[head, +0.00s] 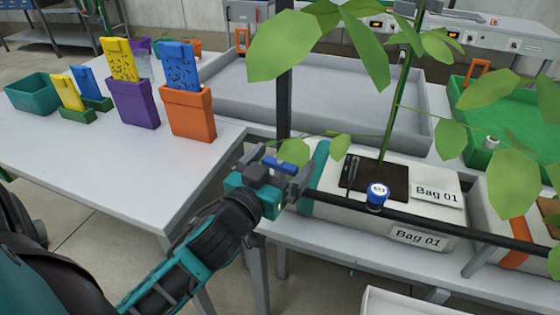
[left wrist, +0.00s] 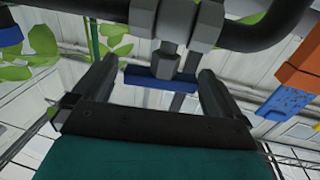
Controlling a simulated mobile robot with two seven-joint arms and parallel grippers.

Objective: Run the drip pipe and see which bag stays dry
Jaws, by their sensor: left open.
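My left gripper (head: 284,178) is open at the near left end of the bench. Its two fingers stand on either side of a blue valve handle (head: 285,164). In the left wrist view the blue handle (left wrist: 150,78) lies between the fingers, below a grey fitting on a dark pipe (left wrist: 262,35); I cannot tell whether they touch. The black drip pipe (head: 430,223) runs right along the front of a white bag labelled Bag 01 (head: 330,202). A blue-capped emitter (head: 377,195) sits at that bag's front. Another bag with an orange band (head: 492,222) is partly cut off. My right gripper is not visible.
A tall leafy plant (head: 390,118) rises from Bag 01, and its leaves hide parts of the right side. The left table (head: 60,150) holds purple (head: 135,103) and orange (head: 188,111) pots with cards. A grey tray (head: 255,95) and green tray (head: 470,150) lie behind.

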